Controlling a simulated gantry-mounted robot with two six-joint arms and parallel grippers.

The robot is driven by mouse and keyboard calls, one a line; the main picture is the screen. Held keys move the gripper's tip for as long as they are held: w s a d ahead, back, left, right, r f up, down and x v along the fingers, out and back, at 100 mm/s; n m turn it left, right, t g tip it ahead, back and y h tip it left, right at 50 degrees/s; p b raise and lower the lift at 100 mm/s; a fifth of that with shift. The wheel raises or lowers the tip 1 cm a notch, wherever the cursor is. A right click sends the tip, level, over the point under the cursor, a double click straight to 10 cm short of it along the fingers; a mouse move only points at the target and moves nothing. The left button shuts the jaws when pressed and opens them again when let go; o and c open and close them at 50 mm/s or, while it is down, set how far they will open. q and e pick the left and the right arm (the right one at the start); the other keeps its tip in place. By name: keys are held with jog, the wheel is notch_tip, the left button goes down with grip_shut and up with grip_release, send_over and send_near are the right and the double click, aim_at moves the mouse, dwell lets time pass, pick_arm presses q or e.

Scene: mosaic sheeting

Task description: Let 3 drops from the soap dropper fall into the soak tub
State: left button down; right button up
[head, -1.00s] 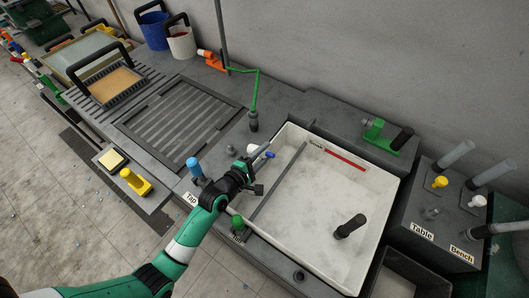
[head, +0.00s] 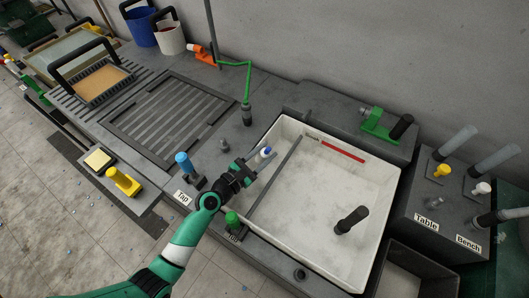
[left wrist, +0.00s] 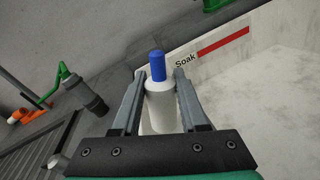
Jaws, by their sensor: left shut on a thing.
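The soap dropper (head: 265,153) is a small white bottle with a blue tip. My left gripper (head: 256,166) is shut on it. In the left wrist view the dropper (left wrist: 161,104) stands upright between the two fingers (left wrist: 158,88), blue tip up. The soak tub (head: 310,205) is a large white basin with a "Soak" label and a red stripe on its far inner wall; it also shows in the left wrist view (left wrist: 270,62). In the head view the dropper appears at the tub's left rim; its height above it is hard to tell. My right gripper is out of view.
A grey bar (head: 272,188) lies across the tub's left part. A black-handled tool (head: 351,220) stands in the tub. A blue-topped item (head: 184,163) and a green knob (head: 232,219) are near my left arm. A green pipe (head: 248,85) rises behind.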

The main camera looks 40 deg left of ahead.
pick_arm(q)
jog(key=shift+r+p, duration=2.45)
jog(key=shift+r, duration=0.1)
jog(key=shift+f, duration=0.1)
jog(key=shift+s+d, duration=0.1)
jog(key=shift+s, duration=0.05)
jog(key=s+d+r+m+h, duration=0.4)
jog(key=s+d+h, duration=0.1)
jog(key=s+d, duration=0.45)
notch_tip(320, 180, up, 22)
jog(key=w+a+n+y+p, duration=0.1)
jog(key=n+y+p, duration=0.2)
jog(key=p, duration=2.7)
jog(key=shift+f+n+y, duration=0.15)
jog(key=shift+n+y, duration=0.25)
jog(key=shift+y, duration=0.4)
